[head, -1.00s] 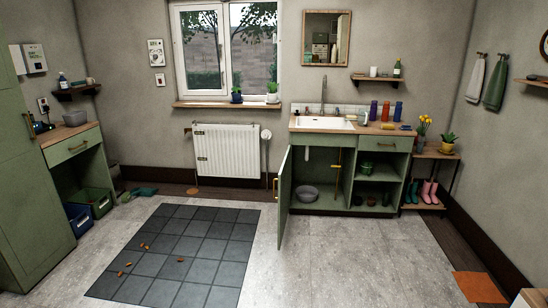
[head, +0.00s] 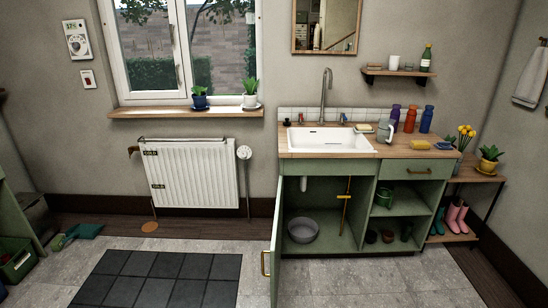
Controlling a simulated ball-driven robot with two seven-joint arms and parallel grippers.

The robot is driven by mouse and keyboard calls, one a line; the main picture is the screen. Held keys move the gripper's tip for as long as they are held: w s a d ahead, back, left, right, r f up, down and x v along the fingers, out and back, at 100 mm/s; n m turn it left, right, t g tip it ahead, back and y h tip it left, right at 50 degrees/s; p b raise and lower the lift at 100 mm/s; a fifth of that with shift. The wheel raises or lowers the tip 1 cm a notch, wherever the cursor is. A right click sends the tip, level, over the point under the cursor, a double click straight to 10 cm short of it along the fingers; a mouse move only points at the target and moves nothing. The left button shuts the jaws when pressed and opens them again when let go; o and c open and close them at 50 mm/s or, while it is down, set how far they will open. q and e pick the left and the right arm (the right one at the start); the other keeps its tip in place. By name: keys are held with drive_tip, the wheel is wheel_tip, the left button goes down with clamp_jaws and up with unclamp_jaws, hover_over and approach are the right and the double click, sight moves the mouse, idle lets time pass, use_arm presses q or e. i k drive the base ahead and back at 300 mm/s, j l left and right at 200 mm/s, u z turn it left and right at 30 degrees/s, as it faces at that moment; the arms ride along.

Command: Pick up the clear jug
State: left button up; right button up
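The clear jug (head: 386,130) appears to be the small greyish see-through vessel on the wooden worktop (head: 388,150), just right of the white sink (head: 330,141). It looks upright, and its details are too small to tell. A purple bottle (head: 394,117), a red-orange bottle (head: 410,120) and a blue bottle (head: 426,121) stand to its right and behind it. Neither of my grippers shows in the head view.
The green cabinet door (head: 275,245) stands open into the room. Dark floor tiles (head: 160,280) lie front left; the grey floor before the unit (head: 380,280) is clear.

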sight(385, 129)
drive_tip(key=i+j+z, duration=0.15)
drive_tip(key=i+z, duration=0.15)
drive_tip(key=i, duration=0.15)
drive_tip(key=i+j+z, duration=0.25)
drive_tip(key=i, duration=0.2)
drive_tip(key=i+l+u, duration=0.15)
drive_tip(key=u, duration=0.3)
drive_tip(key=l+u, duration=0.25)
drive_tip(key=u, duration=0.2)
drive_tip(key=i+l+u, duration=0.15)
drive_tip(key=l+u, duration=0.2)
drive_tip(key=l, duration=0.9)
drive_tip(key=l+u, duration=0.3)
drive_tip(key=l, duration=0.9)
drive_tip(key=i, duration=0.05)
